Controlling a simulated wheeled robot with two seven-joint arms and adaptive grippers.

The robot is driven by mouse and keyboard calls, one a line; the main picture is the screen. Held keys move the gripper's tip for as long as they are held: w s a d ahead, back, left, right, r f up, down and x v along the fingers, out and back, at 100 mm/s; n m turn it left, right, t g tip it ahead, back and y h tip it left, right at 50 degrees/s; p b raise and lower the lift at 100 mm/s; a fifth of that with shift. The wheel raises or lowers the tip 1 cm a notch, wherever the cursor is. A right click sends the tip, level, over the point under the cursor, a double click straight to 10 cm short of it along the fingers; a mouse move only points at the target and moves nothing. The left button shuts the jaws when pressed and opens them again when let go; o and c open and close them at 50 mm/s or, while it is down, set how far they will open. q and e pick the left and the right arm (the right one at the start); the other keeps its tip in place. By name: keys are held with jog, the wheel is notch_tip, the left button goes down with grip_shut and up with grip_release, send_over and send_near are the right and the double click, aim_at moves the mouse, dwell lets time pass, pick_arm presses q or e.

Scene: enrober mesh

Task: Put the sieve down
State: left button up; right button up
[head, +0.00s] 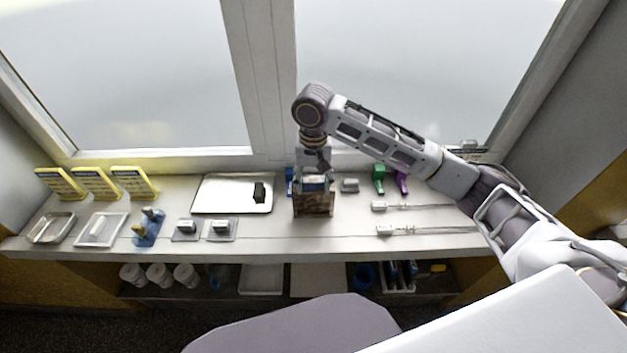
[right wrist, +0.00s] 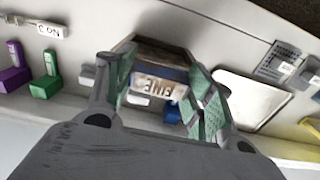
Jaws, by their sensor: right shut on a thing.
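The sieve (head: 314,203) looks like a small brown box-like frame at the middle of the counter. In the right wrist view the sieve (right wrist: 158,84) shows a pale label that reads "FINE", upside down. My right gripper (head: 313,178) reaches down over it from above. In the wrist view its green-padded fingers (right wrist: 161,92) stand on either side of the sieve, shut on it. I cannot tell whether the sieve's underside touches the counter. My left gripper is out of view.
A grey block (head: 349,185), a green holder (head: 379,178) and a purple holder (head: 401,181) stand to the right. Cabled tags (head: 385,231) lie nearer. Bare counter shows in front of the sieve.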

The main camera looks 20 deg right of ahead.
jog(key=o, duration=1)
jog(key=shift+c, duration=0.2)
notch_tip(320, 180, up, 6)
jog(key=shift+r, duration=0.2)
jog(key=shift+r+p, duration=0.35)
jog(key=shift+r, duration=0.4)
notch_tip(320, 180, up, 2)
jog(key=shift+r, duration=0.15)
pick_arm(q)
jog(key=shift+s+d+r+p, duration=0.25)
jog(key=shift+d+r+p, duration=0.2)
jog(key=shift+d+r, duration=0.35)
pick_arm(e)
jog(key=shift+r, duration=1)
